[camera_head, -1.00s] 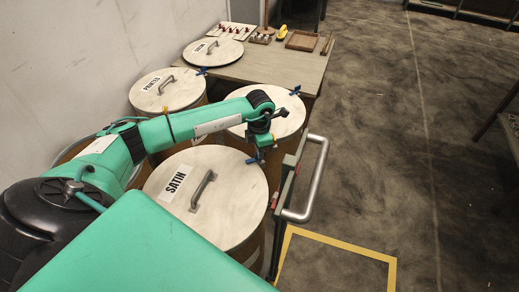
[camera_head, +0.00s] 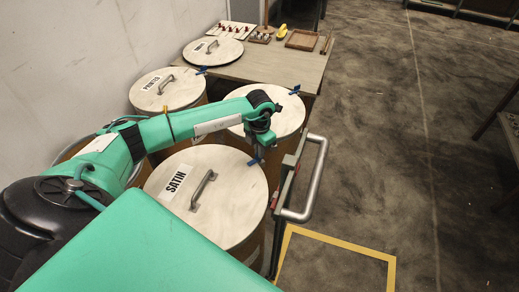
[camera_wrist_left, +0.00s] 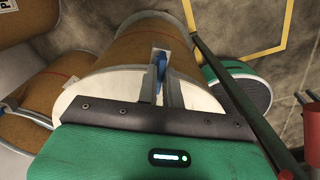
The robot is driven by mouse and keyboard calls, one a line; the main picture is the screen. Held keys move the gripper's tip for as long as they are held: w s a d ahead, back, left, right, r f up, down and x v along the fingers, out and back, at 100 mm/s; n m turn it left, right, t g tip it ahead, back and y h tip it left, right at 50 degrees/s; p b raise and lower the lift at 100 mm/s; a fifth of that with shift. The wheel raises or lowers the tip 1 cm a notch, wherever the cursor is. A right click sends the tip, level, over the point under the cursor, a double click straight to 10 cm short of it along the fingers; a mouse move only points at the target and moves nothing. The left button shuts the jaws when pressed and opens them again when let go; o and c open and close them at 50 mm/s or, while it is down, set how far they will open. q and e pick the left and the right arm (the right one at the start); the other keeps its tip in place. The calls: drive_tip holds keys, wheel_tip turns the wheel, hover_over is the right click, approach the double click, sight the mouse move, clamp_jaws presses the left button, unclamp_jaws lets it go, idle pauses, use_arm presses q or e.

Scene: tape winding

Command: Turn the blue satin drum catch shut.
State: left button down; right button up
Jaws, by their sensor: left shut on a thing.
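The satin drum (camera_head: 232,218) stands upright with a pale round lid marked SATIN and a grey bar handle (camera_head: 203,190). Its blue catch (camera_head: 252,162) sits at the lid's far right rim, partly hidden by my left gripper (camera_head: 258,155). In the left wrist view, the blue catch (camera_wrist_left: 160,62) shows between the two fingers of the left gripper (camera_wrist_left: 162,78), which is shut on it. The drum's brown side (camera_wrist_left: 122,50) fills the middle of that view. My right gripper is not in view.
Other lidded drums, one marked PRINTED (camera_head: 165,90), stand beyond, near the wall. A table (camera_head: 275,68) with a wooden tray (camera_head: 302,40) is at the back. A grey rail (camera_head: 318,180) stands right of the satin drum. The floor (camera_head: 380,130) at right is open.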

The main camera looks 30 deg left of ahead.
use_arm(q)
drive_tip(key=c, duration=1.6)
unclamp_jaws()
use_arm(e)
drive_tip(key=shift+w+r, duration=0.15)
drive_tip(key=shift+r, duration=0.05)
use_arm(q)
drive_tip(key=shift+o, duration=0.2)
drive_tip(key=shift+r, duration=0.1)
wheel_tip(320, 180, up, 14)
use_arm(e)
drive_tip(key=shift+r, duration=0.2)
